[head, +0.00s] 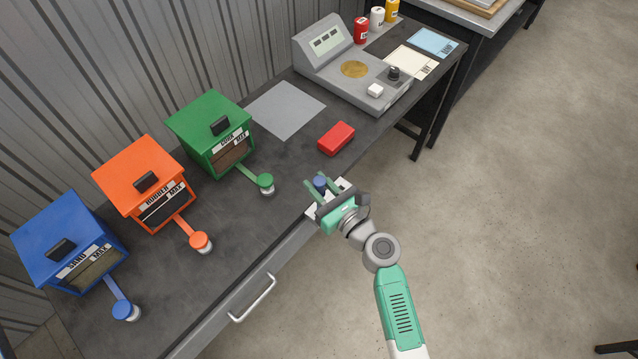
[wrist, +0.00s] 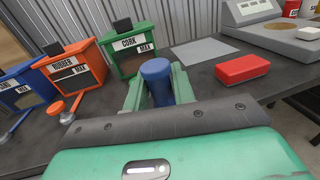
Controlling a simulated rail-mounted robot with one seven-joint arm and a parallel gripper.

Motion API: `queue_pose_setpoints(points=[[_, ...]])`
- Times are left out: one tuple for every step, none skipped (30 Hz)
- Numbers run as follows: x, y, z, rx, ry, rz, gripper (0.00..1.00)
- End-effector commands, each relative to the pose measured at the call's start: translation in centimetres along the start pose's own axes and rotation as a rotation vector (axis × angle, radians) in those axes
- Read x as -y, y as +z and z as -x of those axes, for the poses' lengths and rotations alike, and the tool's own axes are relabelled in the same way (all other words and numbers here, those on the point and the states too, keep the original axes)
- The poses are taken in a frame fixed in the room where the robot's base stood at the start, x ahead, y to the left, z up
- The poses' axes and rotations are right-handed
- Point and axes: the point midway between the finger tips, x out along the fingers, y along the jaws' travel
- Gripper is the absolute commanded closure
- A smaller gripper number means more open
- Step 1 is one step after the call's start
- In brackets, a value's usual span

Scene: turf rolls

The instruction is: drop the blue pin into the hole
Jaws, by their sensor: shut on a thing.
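My gripper (head: 319,187) is at the front edge of the dark bench, its green fingers closed on the blue pin (head: 320,181). In the wrist view the blue pin (wrist: 156,78) stands upright between the fingers, with its rounded, wider top showing above them; its lower end is hidden. A white piece (head: 342,184) shows beneath and around the fingers in the head view, mostly covered by my gripper. I cannot tell whether the pin touches it. No hole can be made out in either view.
Blue (head: 69,240), orange (head: 144,180) and green (head: 209,131) boxes stand along the wall, each with a capped arm reaching forward. A red block (head: 336,138) lies right of the green box. A grey sheet (head: 286,110) and a grey console (head: 352,70) are farther back.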

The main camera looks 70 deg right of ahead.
Motion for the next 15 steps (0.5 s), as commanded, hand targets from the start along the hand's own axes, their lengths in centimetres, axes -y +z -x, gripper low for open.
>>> queue_pose_setpoints(points=[[0.0, -0.2, 0.0, 0.001, 0.000, 0.000, 1.00], [0.0, -0.3, 0.0, 0.001, 0.000, 0.000, 1.00], [0.0, -0.4, 0.0, 0.001, 0.000, 0.000, 1.00], [0.0, -0.5, 0.0, 0.001, 0.000, 0.000, 1.00], [0.0, -0.5, 0.0, 0.001, 0.000, 0.000, 1.00], [0.0, -0.6, 0.0, 0.001, 0.000, 0.000, 1.00], [0.0, -0.7, 0.0, 0.001, 0.000, 0.000, 1.00], [0.0, -0.8, 0.0, 0.001, 0.000, 0.000, 1.00], [0.0, -0.9, 0.0, 0.001, 0.000, 0.000, 1.00], [0.0, -1.0, 0.0, 0.001, 0.000, 0.000, 1.00], [0.0, -1.0, 0.0, 0.001, 0.000, 0.000, 1.00], [0.0, -1.1, 0.0, 0.001, 0.000, 0.000, 1.00], [0.0, -1.2, 0.0, 0.001, 0.000, 0.000, 1.00], [0.0, -1.3, 0.0, 0.001, 0.000, 0.000, 1.00], [0.0, -1.4, 0.0, 0.001, 0.000, 0.000, 1.00]])
